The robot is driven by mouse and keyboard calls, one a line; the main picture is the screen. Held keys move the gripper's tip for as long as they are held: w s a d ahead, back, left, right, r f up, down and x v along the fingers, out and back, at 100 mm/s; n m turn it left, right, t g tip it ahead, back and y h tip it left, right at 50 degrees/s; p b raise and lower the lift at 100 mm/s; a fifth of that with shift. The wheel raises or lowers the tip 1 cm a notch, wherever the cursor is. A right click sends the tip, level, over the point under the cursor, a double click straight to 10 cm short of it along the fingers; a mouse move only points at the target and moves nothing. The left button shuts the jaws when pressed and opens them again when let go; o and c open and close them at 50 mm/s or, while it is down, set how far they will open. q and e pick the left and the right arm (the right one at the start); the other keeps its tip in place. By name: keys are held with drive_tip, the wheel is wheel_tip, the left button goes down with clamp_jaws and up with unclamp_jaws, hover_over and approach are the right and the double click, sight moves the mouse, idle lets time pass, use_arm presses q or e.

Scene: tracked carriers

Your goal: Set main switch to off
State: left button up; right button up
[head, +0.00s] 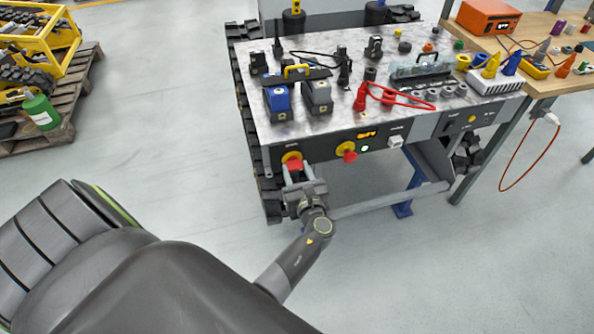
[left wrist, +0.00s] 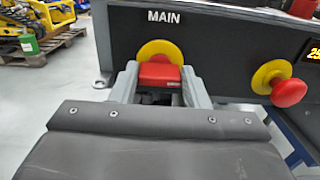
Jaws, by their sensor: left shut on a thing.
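The main switch is a red handle (left wrist: 159,73) on a round yellow plate, under the word MAIN on the dark front panel of the tracked carrier. It also shows in the head view (head: 295,164) at the panel's left end. My left gripper (head: 297,174) is shut on the red handle, with one grey finger on each side of it in the left wrist view. The handle's lower part and the ends of my fingers are partly hidden, and I cannot read any position mark. My right gripper is in neither view.
A second red knob on a yellow plate, the red mushroom button (head: 349,152), sits to the right on the panel. A lit display (head: 367,134) is beside it. Batteries, tools and a red cable (head: 400,100) lie on the carrier's top (head: 340,125). The floor in front is clear.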

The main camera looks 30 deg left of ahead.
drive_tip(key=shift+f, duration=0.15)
use_arm(q)
drive_tip(key=shift+f+n+b, duration=0.15)
drive_tip(key=shift+n+b, duration=0.9)
drive_tip(key=shift+n, duration=0.05)
drive_tip(key=n+b, duration=0.4)
drive_tip(key=n, duration=0.1)
drive_tip(key=shift+s+a+f, duration=0.1)
drive_tip(key=n+b, duration=0.2)
drive_tip(key=shift+n, duration=0.4)
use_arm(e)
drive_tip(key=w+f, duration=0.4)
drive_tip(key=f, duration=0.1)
use_arm(q)
drive_tip(key=n+b, duration=0.6)
drive_tip(key=n, duration=0.1)
drive_tip(key=shift+b, duration=0.4)
drive_tip(key=shift+n, duration=0.5)
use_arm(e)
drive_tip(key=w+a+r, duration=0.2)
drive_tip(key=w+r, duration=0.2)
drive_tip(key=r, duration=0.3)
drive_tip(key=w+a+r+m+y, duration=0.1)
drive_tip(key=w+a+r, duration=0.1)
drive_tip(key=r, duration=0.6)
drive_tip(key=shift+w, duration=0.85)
